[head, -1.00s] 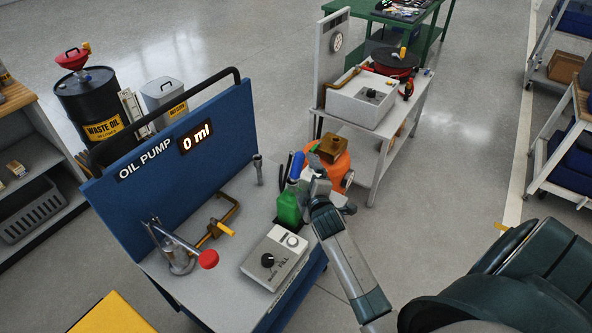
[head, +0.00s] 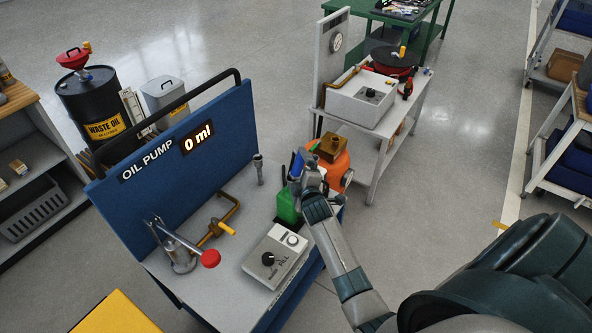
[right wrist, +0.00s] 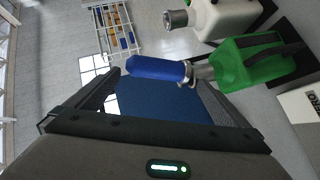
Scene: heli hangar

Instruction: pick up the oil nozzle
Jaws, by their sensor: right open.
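A blue cylindrical piece, seemingly the oil nozzle (head: 297,164), shows in the head view above a green container (head: 286,207) on the oil pump bench. In the right wrist view, the blue nozzle (right wrist: 156,68) meets a metal collar at the green container's (right wrist: 262,60) neck. My right gripper (head: 305,177) is beside the nozzle and partly covers it. In the right wrist view, the right gripper (right wrist: 162,80) is open, with the nozzle across the space by its fingertips. I cannot tell whether they touch. My left gripper is not in view.
The bench (head: 228,240) also carries a control box (head: 275,257), a red-knobbed lever (head: 209,258) and a brass pipe (head: 225,218). A blue back panel (head: 225,130) rises on its left. An orange container (head: 334,158) stands close behind my right gripper.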

